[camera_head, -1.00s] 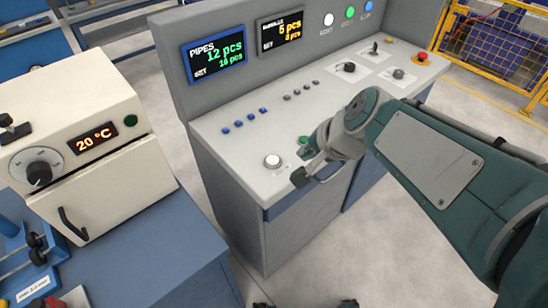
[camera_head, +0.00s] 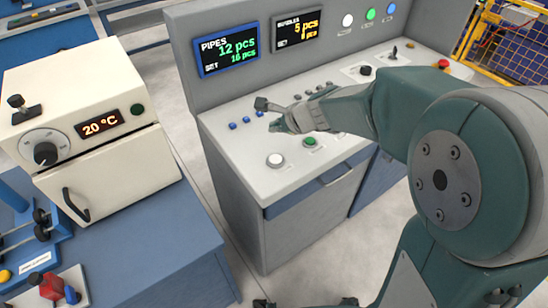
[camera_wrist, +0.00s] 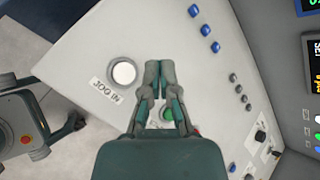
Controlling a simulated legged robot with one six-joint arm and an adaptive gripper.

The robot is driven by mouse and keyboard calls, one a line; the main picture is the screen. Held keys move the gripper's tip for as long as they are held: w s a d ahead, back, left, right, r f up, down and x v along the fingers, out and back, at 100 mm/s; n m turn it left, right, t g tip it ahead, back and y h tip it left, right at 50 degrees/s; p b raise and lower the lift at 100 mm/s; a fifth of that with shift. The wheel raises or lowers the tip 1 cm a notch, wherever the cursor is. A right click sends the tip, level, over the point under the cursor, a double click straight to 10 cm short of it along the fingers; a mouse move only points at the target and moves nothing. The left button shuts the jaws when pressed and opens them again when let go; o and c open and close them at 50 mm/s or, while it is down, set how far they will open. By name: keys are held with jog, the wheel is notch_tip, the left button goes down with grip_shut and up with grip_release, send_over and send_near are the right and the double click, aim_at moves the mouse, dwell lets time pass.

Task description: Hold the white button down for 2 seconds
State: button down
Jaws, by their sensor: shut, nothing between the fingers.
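The white button (camera_head: 275,160) is a round button in a grey ring near the front left corner of the grey console's sloped top. In the wrist view the white button (camera_wrist: 124,73) lies just left of my fingertips, beside a label reading "JOG IN". My gripper (camera_head: 270,115) is shut and empty, above the panel and behind the white button in the head view. Its fingertips (camera_wrist: 160,66) are together and apart from the button in the wrist view. Nothing covers the button in either view.
A green button (camera_head: 310,142) sits right of the white one, partly hidden by my fingers in the wrist view. A row of blue buttons (camera_head: 246,120) lies behind. An upright panel with a pipes display (camera_head: 227,48) rises at the back. A cream oven (camera_head: 95,125) stands left.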

aim_at(272, 155)
notch_tip(272, 155, down, 8)
jog(key=shift+d+f, duration=0.3)
jog(key=shift+f, duration=0.1)
dwell(0.4)
dwell(1.2)
jog(key=shift+f, duration=0.35)
jog(key=shift+s+f, duration=0.1)
jog(key=shift+f, duration=0.25)
dwell(2.3)
jog(key=shift+r, duration=0.1)
dwell(0.9)
jog(key=shift+r, duration=0.7)
jog(key=shift+r, duration=2.5)
